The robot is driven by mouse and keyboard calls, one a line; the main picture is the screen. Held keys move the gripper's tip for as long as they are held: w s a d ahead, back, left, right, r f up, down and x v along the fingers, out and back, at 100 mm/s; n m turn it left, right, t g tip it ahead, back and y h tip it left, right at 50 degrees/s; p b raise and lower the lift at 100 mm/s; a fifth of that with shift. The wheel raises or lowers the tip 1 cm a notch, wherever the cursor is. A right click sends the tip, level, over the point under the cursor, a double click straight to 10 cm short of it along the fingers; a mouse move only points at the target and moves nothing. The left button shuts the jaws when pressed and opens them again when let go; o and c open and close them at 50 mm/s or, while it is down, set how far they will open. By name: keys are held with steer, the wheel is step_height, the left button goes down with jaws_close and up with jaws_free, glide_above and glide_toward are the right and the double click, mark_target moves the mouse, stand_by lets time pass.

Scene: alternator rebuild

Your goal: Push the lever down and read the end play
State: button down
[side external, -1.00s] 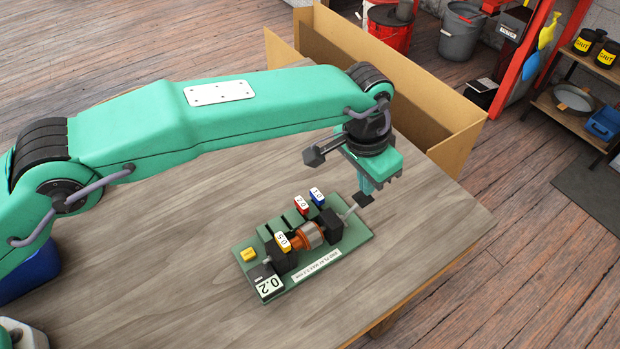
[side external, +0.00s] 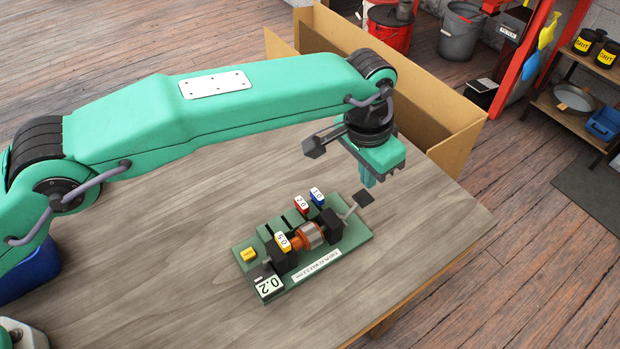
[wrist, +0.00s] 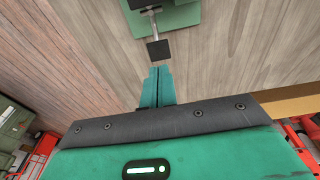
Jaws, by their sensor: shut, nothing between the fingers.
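The green end-play fixture (side external: 316,264) sits on the table, with a copper-and-grey rotor (side external: 309,236) lying between two black blocks. Its lever (side external: 363,199), a light rod with a dark square pad, sticks out at the right end and tilts upward. The lever pad also shows in the wrist view (wrist: 159,50). A white display (side external: 269,287) at the left end reads 0.2. My gripper (side external: 368,182) is shut and empty, just above and behind the lever pad in the side view. In the wrist view my fingertips (wrist: 157,72) are just short of the pad, apparently apart from it.
Yellow (side external: 283,241), red (side external: 301,205) and blue (side external: 317,196) numbered tabs stand on the fixture, with a yellow block (side external: 248,254) at its left. An open cardboard box (side external: 455,140) stands behind my gripper. The table's right side is clear.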

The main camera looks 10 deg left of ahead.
mark_target(363, 197)
steer(key=shift+r, duration=2)
steer(key=w+a+r+n, duration=0.1)
steer(key=w+a+r, duration=0.1)
steer(key=a+r, duration=0.4)
steer(key=w+a+r+n, duration=0.1)
steer(key=w+a+r, duration=0.25)
steer(key=a, duration=0.45)
steer(key=s+a+r+n+t, duration=0.15)
steer(key=a+r, duration=0.25)
steer(key=a, duration=0.4)
steer(key=s+a+r+n+t, duration=0.1)
steer(key=s+a+r, duration=0.2)
steer(key=a, duration=0.5)
steer(key=s+a+f+n+t, duration=0.1)
steer(key=s+a+f+n, duration=0.1)
steer(key=s+a, duration=0.8)
steer(key=s+a+f+n+t+y, duration=0.1)
steer(key=s+a+f, duration=0.4)
steer(key=s+a, duration=0.6)
steer(key=shift+s+a+n, duration=0.25)
steer(key=shift+a+n, duration=0.5)
steer(key=shift+a, duration=0.15)
